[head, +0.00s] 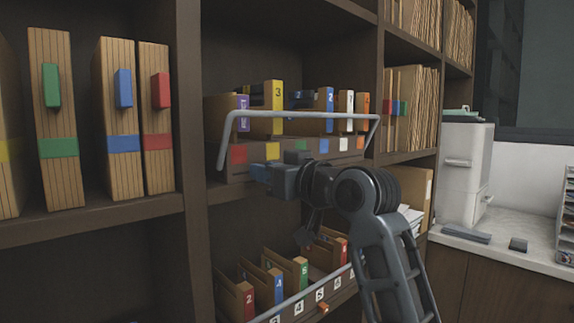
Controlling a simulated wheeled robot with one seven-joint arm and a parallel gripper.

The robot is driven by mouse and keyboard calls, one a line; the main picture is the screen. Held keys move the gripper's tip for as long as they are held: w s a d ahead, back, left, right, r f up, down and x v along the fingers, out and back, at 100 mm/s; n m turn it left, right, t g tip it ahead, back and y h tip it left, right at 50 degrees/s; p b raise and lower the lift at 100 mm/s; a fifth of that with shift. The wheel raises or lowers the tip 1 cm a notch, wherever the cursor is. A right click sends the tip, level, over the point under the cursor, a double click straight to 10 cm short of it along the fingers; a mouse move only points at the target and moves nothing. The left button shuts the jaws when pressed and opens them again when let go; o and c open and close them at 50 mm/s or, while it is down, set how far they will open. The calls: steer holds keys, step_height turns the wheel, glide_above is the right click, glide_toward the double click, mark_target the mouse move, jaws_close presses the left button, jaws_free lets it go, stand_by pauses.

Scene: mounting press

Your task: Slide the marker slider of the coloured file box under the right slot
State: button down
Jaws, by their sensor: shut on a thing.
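The coloured file box (255,156) sits on the middle shelf. Its front has a row of squares from left to right: red, yellow, green, blue, white and orange. Folders with coloured, numbered tabs stand in it, among them a purple one, a yellow "3" (274,97) and a blue "2". My gripper (261,173) is at the lower front edge of the box, pointing left, below the red and yellow squares. It is shut at the marker slider's place on that edge. The slider itself is hidden by the jaws or too small to make out.
A grey wire handle (300,114) arches in front of the coloured box, above my gripper. A lower box has numbered slots and an orange slider (323,307). Brown binders (120,160) stand left of a shelf upright (190,150). A white cabinet stands on the right counter.

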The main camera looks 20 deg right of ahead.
mark_target(239, 171)
steer(key=shift+s+a, duration=0.3)
steer(key=shift+a, duration=0.6)
steer(key=shift+s+a, duration=0.3)
steer(key=shift+a, duration=0.55)
steer(key=c, duration=1)
jaws_free()
steer(key=shift+o, duration=0.2)
steer(key=b+v, duration=0.1)
steer(key=v, duration=0.6)
steer(key=shift+s+d, duration=0.15)
steer(key=shift+s, duration=0.2)
